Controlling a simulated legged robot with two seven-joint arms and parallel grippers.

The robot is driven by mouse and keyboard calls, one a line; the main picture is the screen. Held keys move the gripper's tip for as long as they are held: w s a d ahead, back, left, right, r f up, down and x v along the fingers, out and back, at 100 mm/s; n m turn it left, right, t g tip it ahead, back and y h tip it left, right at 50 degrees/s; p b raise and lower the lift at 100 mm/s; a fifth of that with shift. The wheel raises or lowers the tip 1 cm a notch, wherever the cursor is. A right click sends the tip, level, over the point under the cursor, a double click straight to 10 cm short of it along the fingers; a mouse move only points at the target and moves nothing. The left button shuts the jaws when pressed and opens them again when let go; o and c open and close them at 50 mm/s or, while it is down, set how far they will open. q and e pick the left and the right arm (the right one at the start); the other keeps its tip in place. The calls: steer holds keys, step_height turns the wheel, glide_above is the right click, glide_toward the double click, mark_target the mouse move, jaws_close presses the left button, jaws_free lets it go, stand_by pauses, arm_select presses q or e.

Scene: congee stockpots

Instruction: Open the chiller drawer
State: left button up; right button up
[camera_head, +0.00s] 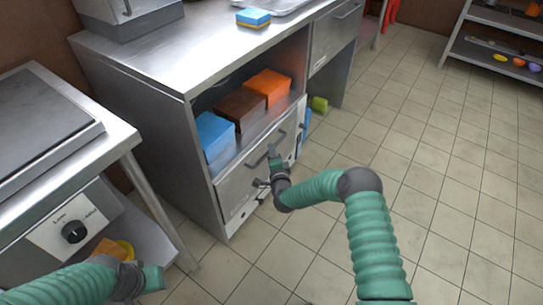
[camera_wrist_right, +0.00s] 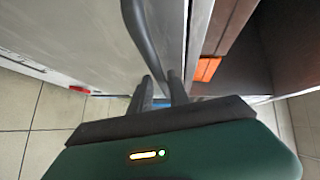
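The chiller drawer is the grey metal front (camera_head: 237,187) low in the steel counter, below an open shelf. Its bar handle (camera_head: 257,157) runs along the upper part of the front. My right gripper (camera_head: 272,157) is at this handle. In the right wrist view the dark handle (camera_wrist_right: 146,38) comes down to the two fingers (camera_wrist_right: 163,90) and appears to pass between them; whether they grip it is unclear. The drawer looks shut or nearly so. My left gripper (camera_head: 150,280) is at the lower left, away from the drawer, its fingers not clear.
Blue (camera_head: 214,135), brown (camera_head: 240,108) and orange (camera_head: 268,86) boxes stand on the shelf above the drawer. A side table with a dial (camera_head: 74,232) stands at left. A sponge (camera_head: 253,17) lies on the counter. The tiled floor (camera_head: 420,200) at right is clear.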

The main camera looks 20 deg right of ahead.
steer(key=shift+w+d+f, duration=0.15)
steer(key=shift+w, duration=0.8)
steer(key=c, duration=0.5)
jaws_close()
steer(key=shift+s+f, duration=0.1)
steer(key=shift+f, duration=0.05)
